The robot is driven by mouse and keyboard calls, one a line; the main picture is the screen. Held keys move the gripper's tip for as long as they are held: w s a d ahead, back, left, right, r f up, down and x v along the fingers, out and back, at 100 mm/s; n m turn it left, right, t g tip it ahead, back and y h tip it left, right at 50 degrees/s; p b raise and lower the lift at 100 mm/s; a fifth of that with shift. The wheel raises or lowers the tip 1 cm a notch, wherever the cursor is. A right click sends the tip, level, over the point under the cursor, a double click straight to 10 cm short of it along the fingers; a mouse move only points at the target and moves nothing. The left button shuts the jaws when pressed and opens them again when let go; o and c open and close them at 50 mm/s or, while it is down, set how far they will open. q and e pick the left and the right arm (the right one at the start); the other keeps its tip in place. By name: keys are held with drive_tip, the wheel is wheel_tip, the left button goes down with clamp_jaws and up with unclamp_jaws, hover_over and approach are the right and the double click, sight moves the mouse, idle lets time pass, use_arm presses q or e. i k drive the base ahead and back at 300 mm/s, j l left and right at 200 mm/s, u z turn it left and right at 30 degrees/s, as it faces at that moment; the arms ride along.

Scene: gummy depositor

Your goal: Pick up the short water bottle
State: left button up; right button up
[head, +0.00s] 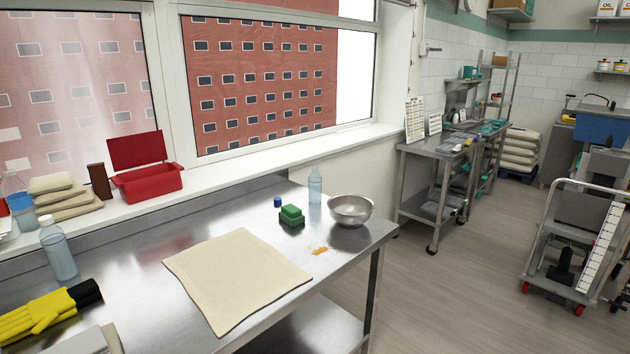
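Two clear blue-tinted water bottles stand upright on the steel table. One bottle (60,254) with a white cap is near the left edge, behind the yellow glove. A slimmer bottle (315,188) stands toward the table's far right, between a green block and a metal bowl. A third bottle (19,203) stands at the far left by the window, partly cut off by the picture edge. I cannot tell for sure which is the short one. Neither of my grippers is in view.
The steel table (150,240) holds a beige cloth (237,278), metal bowl (350,209), green block (291,215), blue cap (278,202), orange spill (320,250) and yellow-black gloves (45,312). A red open box (147,183) and stacked sacks (66,197) are by the window.

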sight(314, 180)
drive_tip(key=i+l+u, duration=0.3)
drive_tip(key=i+u, duration=0.15)
drive_tip(key=i+l+u, duration=0.7)
drive_tip(key=l+u, duration=0.15)
drive_tip(key=i+l+u, duration=0.25)
drive_tip(key=l+u, duration=0.15)
drive_tip(key=l, duration=0.35)
